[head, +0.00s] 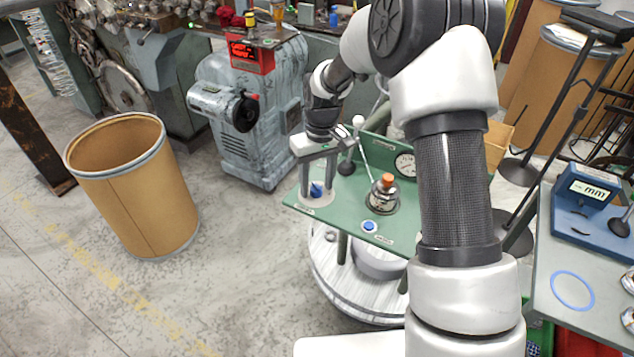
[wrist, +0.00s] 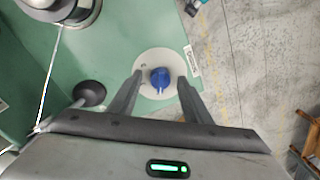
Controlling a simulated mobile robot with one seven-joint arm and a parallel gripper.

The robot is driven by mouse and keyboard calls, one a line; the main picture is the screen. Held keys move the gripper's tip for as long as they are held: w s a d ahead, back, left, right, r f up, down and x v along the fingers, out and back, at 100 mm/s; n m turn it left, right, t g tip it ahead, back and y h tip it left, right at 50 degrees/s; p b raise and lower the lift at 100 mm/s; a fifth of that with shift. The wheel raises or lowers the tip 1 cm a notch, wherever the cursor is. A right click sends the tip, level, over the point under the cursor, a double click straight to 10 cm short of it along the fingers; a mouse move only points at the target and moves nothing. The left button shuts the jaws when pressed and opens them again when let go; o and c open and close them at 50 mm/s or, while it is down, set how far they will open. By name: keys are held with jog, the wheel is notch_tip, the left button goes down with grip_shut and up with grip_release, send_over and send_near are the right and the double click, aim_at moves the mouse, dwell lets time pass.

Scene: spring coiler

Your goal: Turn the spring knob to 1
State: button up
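The spring knob (wrist: 160,77) is a small blue knob on a round pale dial plate (wrist: 150,62) in the wrist view. In the head view the blue knob (head: 316,190) shows at the left end of the green panel (head: 345,222), partly hidden by my gripper. My gripper (wrist: 158,82) is open, with one finger on each side of the knob and gaps between fingers and knob. In the head view my gripper (head: 318,185) points down over the dial. I cannot tell which number the knob points to.
A metal post with an orange top (head: 387,182) and a thin rod stand on the panel right of my gripper, near a round gauge (head: 405,164). A blue button (head: 369,227) is at the front edge. A brown drum (head: 140,195) stands left on open floor.

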aim_at(320, 186)
notch_tip(320, 186, up, 17)
jog(key=d+p, duration=0.1)
jog(key=p, duration=0.1)
jog(key=shift+w+r, duration=0.2)
dwell(0.5)
